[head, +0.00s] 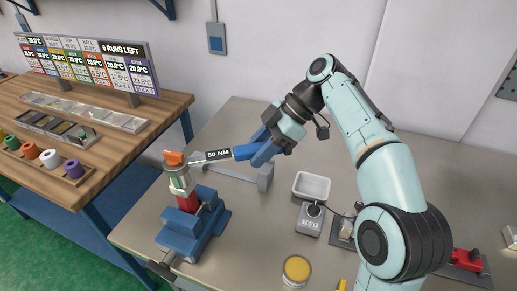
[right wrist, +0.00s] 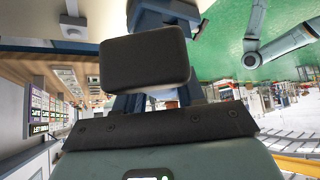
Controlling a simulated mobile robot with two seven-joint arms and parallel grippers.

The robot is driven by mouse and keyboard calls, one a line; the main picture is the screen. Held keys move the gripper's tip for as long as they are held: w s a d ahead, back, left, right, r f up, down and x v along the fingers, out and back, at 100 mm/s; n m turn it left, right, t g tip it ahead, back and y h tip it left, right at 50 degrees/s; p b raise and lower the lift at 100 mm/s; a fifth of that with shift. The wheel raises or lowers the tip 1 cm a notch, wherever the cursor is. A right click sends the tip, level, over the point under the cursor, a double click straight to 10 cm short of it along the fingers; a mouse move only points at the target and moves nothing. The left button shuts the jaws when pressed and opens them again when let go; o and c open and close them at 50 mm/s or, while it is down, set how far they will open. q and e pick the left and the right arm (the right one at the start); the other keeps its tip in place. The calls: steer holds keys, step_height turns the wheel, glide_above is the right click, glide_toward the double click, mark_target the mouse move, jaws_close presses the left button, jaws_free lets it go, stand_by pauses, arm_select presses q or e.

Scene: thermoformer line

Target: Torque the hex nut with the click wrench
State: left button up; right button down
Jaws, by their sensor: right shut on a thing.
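The click wrench (head: 218,155) has a blue handle and a dark label reading 50 NM, and lies nearly level. My right gripper (head: 260,150) is shut on its blue handle. The wrench's metal head end reaches the top of a pale and red post (head: 181,183) held in a blue vise (head: 190,228). An orange piece (head: 174,158) sits on top of the post. I cannot make out the hex nut or whether the wrench head is seated on it. The right wrist view shows a dark block and my blue fingers, with the wrench hidden. My left gripper is out of view.
A white tray (head: 312,186), a TEST device (head: 310,219) and a yellow-topped can (head: 296,270) stand to the right on the grey bench (head: 250,240). A wooden table (head: 110,150) with spools is at left.

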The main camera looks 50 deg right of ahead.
steer(key=shift+s+a+f+m+t+b, duration=0.1)
steer(key=shift+s+a+m+t+b, duration=0.35)
steer(key=shift+b, duration=0.65)
steer(key=shift+s+a+f+m+h+b, duration=0.1)
steer(key=shift+s+a+m+h+b, duration=0.4)
steer(key=shift+s+b, duration=0.4)
steer(key=shift+w, duration=0.15)
steer(key=shift+s+a+m+t+h+b, duration=0.4)
steer(key=shift+s+a+m+t+b, duration=0.25)
steer(key=shift+s+a+m+b, duration=0.65)
steer(key=shift+w+d+f+n+b, duration=0.1)
steer(key=shift+w+d+n+b, duration=0.05)
steer(key=shift+w+n+b, duration=0.15)
